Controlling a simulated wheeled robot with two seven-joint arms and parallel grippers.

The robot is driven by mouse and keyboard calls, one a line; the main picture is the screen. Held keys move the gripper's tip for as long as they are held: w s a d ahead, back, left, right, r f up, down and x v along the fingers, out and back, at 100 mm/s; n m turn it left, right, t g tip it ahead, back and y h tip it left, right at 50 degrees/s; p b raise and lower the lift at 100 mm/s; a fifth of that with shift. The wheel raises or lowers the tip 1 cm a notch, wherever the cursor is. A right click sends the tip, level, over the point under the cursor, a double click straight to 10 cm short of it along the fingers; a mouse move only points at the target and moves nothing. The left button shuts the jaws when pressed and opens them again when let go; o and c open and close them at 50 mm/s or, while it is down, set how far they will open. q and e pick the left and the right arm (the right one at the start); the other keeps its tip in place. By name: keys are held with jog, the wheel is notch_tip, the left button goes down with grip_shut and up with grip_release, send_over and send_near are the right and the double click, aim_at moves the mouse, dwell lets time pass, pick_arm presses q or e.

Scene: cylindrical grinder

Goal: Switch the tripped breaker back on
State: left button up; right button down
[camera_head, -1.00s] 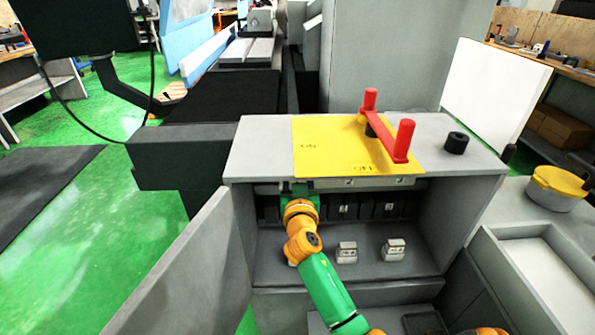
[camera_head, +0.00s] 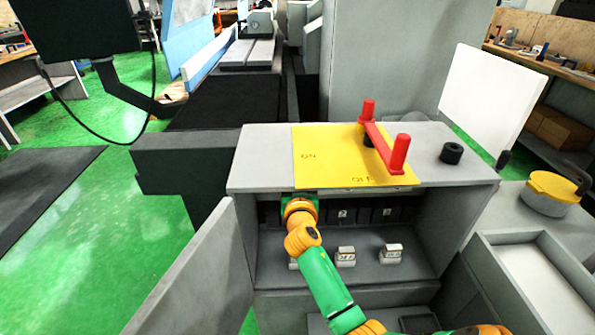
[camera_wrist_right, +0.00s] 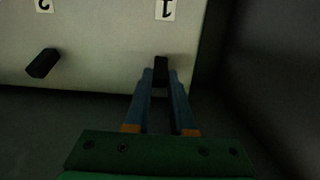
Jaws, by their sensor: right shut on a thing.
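In the wrist view a black breaker lever (camera_wrist_right: 161,66) stands below an upside-down label "1". My right gripper (camera_wrist_right: 161,82) is shut on it, with one blue finger on each side. A second black lever (camera_wrist_right: 42,63), near the label "2", stands free at the left and lies at a slant. In the head view my right gripper (camera_head: 299,204) reaches into the open cabinet (camera_head: 236,180), and its fingertips are hidden. The breakers (camera_head: 364,214) labelled 2 and 3 show to its right along the back wall. My left gripper is not in view.
A yellow plate (camera_head: 322,170) with a red handle (camera_head: 385,147) covers part of the cabinet top, close above my arm. The open door (camera_head: 205,270) stands at the left. Small grey blocks (camera_head: 391,254) stand on the cabinet floor. A pot (camera_head: 552,193) stands at the right.

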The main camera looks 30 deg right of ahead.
jog(key=c, duration=0.8)
grip_release()
jog(key=shift+o, duration=0.2)
jog(key=shift+s, duration=0.1)
jog(key=v, duration=0.6)
jog(key=shift+s+a, duration=0.25)
jog(key=shift+s, duration=0.1)
jog(key=shift+r, duration=0.1)
